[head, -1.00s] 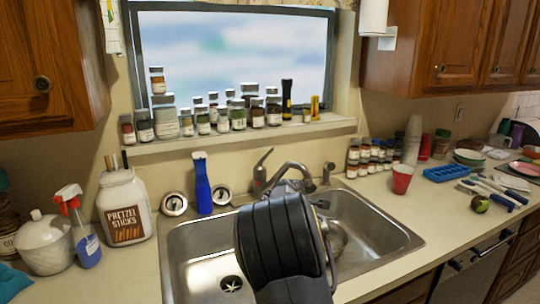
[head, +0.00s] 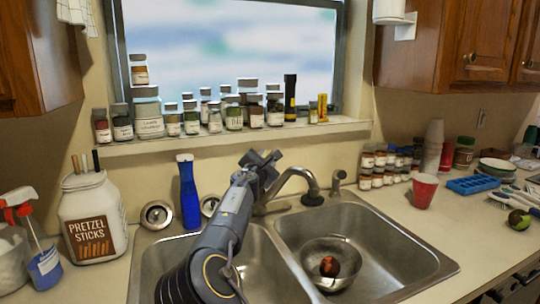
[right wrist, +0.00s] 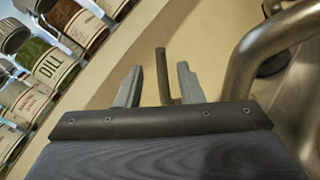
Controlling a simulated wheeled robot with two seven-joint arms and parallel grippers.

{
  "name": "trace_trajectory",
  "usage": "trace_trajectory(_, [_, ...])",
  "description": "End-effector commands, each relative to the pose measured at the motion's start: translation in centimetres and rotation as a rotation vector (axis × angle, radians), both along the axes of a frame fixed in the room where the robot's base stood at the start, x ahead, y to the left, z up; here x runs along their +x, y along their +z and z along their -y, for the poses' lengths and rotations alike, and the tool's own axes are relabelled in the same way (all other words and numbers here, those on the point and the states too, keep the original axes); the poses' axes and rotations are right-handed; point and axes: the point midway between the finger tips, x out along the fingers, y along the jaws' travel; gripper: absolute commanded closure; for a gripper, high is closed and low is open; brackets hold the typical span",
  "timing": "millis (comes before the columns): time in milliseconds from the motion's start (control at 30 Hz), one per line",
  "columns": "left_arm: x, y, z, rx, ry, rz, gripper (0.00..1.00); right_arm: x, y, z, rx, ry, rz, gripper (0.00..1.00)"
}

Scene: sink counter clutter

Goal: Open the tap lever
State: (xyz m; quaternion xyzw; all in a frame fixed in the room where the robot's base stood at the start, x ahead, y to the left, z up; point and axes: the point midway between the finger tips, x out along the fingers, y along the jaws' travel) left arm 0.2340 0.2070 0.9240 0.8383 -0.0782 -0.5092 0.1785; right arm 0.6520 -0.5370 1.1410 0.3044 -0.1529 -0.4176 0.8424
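The tap (head: 292,178) stands behind the sink, its curved spout reaching right over the right basin. Its spout also shows large at the right of the right wrist view (right wrist: 262,55). The thin upright tap lever (right wrist: 163,72) shows between my right fingers in the right wrist view; in the head view it is mostly hidden behind my gripper. My right gripper (head: 262,160) is over the tap base, its fingers apart on either side of the lever. I see no clear contact. My left gripper is not in view.
A blue bottle (head: 189,192) stands left of the tap. Spice jars (head: 235,115) line the window sill above. The right basin holds a metal bowl (head: 345,250) with a reddish round item (head: 330,266). A red cup (head: 424,190) stands on the right counter.

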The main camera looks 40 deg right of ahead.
Motion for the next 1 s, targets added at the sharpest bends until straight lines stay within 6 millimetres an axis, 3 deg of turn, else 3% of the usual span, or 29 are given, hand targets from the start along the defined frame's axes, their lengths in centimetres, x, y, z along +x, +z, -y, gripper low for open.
trace_trajectory(200, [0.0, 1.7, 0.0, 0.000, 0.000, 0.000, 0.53, 1.8, 0.2, 2.6, 0.000, -0.002, -0.002, 0.66])
trace_trajectory(600, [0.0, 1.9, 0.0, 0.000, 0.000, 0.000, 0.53, 2.4, -0.1, 3.2, 0.003, 0.000, 0.002, 0.66])
trace_trajectory(867, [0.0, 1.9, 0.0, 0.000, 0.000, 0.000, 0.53, 2.4, -0.1, 3.2, 0.003, -0.001, 0.000, 0.99])
trace_trajectory(1000, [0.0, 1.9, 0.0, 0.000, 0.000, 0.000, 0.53, 2.4, -0.1, 3.2, 0.003, -0.001, 0.000, 1.00])
